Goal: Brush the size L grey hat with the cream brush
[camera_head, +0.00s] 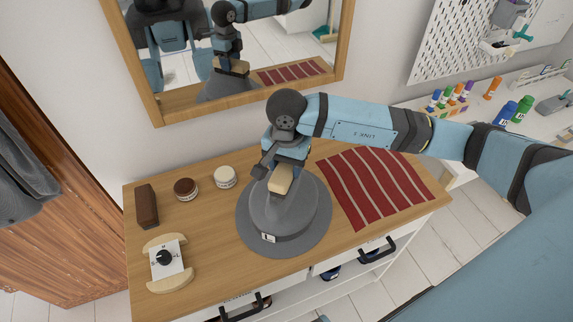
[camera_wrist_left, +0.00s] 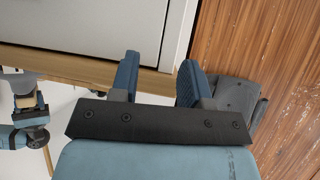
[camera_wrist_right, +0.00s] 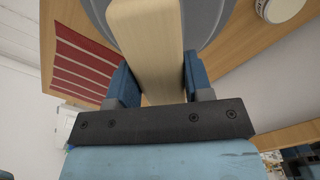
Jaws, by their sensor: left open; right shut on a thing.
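The grey hat (camera_head: 262,215) lies brim-down on the wooden dresser top, with a small white tag marked L (camera_head: 268,238) on its front. My right gripper (camera_head: 286,172) is above the hat's crown, shut on a light wooden brush (camera_head: 281,182). The brush's wooden body fills the middle of the right wrist view (camera_wrist_right: 148,50), between the blue fingers. The brush seems to be at the crown; its bristles are hidden, so I cannot tell if they touch. My left gripper (camera_wrist_left: 155,82) is outside the head view. In the left wrist view it is open and empty, below a white panel with a wooden edge.
A dark brown brush-like block (camera_head: 147,206), a brown-lidded jar (camera_head: 186,188), a white-lidded jar (camera_head: 224,177) and a wooden stand with a dial card (camera_head: 168,262) stand left of the hat. A red striped cloth (camera_head: 375,186) lies right. A mirror (camera_head: 235,50) rises behind.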

